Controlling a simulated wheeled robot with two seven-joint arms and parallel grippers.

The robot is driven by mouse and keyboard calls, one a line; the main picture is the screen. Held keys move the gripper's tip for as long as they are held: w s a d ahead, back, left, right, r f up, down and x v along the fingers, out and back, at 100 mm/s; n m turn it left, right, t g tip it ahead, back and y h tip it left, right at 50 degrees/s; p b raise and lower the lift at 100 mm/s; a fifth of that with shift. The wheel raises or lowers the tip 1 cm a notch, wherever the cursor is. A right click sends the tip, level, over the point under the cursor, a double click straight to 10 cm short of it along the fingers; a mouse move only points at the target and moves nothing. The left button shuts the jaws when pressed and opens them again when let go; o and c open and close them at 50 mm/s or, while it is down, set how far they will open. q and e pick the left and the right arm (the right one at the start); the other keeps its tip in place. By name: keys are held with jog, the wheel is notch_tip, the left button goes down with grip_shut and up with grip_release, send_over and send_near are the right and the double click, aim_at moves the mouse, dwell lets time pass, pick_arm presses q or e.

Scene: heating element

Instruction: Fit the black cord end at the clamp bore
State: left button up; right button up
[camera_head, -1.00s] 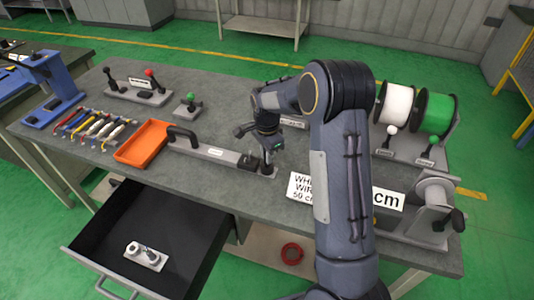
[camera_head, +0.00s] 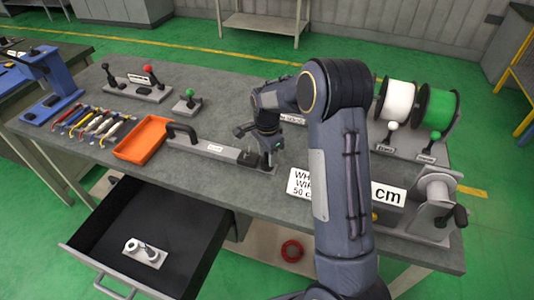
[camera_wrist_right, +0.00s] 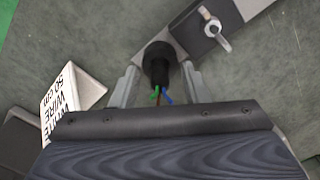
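The clamp is a grey bar (camera_head: 212,151) with a black handle at one end and a black block (camera_head: 248,158) at the other. In the right wrist view the block (camera_wrist_right: 196,28) carries a metal lever. A round black piece (camera_wrist_right: 155,50) sits at the bar's end. The black cord end (camera_wrist_right: 161,75) stands at this piece, its green, blue and reddish wires spread towards the camera. My right gripper (camera_wrist_right: 160,66) has a finger on each side of the cord, with gaps showing. In the head view it (camera_head: 268,150) is over the clamp's end. How deep the cord sits is hidden. My left gripper is out of view.
Wire spools (camera_head: 434,113), a white-wire sign (camera_head: 299,183) and a grey device (camera_head: 433,192) stand right. An open drawer (camera_head: 185,250) is below the front edge.

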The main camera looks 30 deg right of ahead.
jog(key=shift+r, duration=0.15)
notch_tip(320, 180, up, 6)
jog(key=shift+r+b, duration=0.1)
jog(key=shift+b, duration=0.3)
jog(key=shift+r, duration=0.65)
